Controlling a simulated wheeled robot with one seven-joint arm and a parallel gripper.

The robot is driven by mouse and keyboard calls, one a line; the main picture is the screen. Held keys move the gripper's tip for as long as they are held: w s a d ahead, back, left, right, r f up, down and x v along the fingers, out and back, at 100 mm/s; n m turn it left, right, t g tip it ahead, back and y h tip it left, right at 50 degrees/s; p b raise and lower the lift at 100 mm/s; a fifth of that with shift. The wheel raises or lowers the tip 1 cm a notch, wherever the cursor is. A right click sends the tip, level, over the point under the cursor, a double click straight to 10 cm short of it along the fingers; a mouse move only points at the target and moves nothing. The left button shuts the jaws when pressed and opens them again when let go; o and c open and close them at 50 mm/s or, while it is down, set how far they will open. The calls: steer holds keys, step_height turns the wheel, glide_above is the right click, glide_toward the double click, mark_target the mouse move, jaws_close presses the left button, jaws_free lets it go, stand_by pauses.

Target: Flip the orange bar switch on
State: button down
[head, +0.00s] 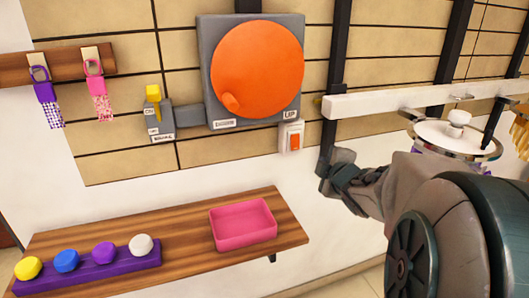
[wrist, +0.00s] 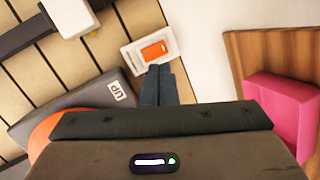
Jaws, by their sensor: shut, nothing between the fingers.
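The orange bar switch (head: 295,141) sits on a white wall plate, just below the lower right corner of the grey panel with the big orange disc. It also shows in the wrist view (wrist: 154,50), at the top centre. My gripper (head: 323,172) is to the right of and a little below the switch in the head view. In the wrist view its dark fingers (wrist: 158,72) are closed together, with the tips beside the edge of the switch plate. I cannot tell whether they touch it. Nothing is held.
The orange disc (head: 257,68) is above left of the switch. A wooden shelf (head: 185,238) below holds a pink tray (head: 243,240) and a purple strip of coloured knobs (head: 100,265). A white rail (head: 400,101) and a black post (head: 337,60) are to the right.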

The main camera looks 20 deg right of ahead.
mark_target(296, 147)
steer(key=shift+w+d+f+n+t+y+b, duration=0.1)
steer(key=shift+f+n+t+y+b, duration=0.2)
steer(key=shift+n+y, duration=0.45)
steer(key=shift+w+d+f+n+t+y+b, duration=0.1)
steer(key=shift+f+n+t+y+b, duration=0.15)
steer(key=shift+n, duration=0.8)
steer(key=shift+w+d+f+n+t+y+b, duration=0.1)
steer(key=shift+f+n+t+y+b, duration=0.2)
steer(key=shift+n+y, duration=0.45)
steer(key=shift+r, duration=0.1)
steer(key=w, duration=0.4)
steer(key=w+f, duration=0.1)
steer(key=w, duration=0.4)
steer(key=w+f, duration=0.1)
steer(key=w, duration=0.3)
steer(key=shift+w+a+f, duration=0.1)
steer(key=shift+w+a, duration=0.15)
steer(key=shift+w, duration=0.1)
